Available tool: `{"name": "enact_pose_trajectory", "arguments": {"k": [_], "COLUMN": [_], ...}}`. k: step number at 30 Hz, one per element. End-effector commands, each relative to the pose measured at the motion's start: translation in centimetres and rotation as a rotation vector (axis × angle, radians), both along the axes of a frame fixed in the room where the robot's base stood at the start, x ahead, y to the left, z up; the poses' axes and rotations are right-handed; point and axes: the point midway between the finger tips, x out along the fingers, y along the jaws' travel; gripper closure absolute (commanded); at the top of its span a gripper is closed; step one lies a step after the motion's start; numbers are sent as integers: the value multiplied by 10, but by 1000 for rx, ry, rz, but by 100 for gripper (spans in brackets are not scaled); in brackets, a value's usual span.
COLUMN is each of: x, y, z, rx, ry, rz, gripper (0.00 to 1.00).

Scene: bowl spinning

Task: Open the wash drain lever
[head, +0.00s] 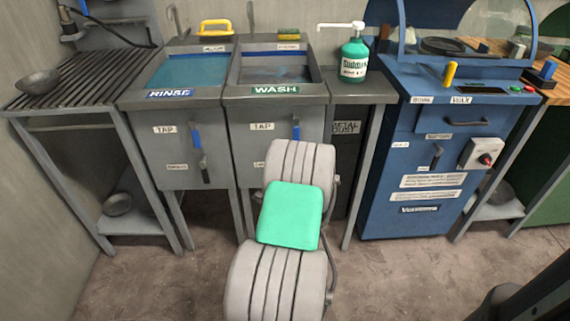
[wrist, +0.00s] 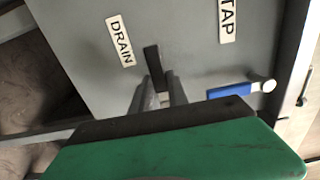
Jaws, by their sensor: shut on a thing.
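The wash basin (head: 275,97) with its green WASH label stands in the middle of the head view. Its front panel has a TAP label and a blue tap lever (head: 296,132); my arm covers the drain lever there. In the wrist view, the black drain lever (wrist: 153,62) sticks up next to the DRAIN label (wrist: 121,40). My gripper (wrist: 162,82) is shut on the lever's end, one finger on each side. The blue tap lever (wrist: 230,91) lies to its right in that view.
The rinse basin (head: 180,95) stands to the left, with its own blue and black levers. A soap bottle (head: 354,58) stands on the counter to the right. A blue wax machine (head: 440,150) is farther right. A slatted rack (head: 85,75) is at far left.

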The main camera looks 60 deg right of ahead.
Motion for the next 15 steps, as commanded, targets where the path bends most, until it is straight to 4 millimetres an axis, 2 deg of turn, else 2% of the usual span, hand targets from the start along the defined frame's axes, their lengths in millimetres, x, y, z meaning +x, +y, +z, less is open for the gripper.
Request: {"name": "enact_pose_trajectory", "arguments": {"k": [3, 4, 6, 11, 15], "x": [-1, -1, -1, 0, 0], "y": [-1, -1, -1, 0, 0], "z": [1, 1, 1, 0, 0], "rx": [0, 0, 0, 0, 0], "ry": [-4, -3, -3, -1, -1], "rz": [-3, -3, -3, -1, -1], "gripper": [100, 78, 72, 59, 58]}}
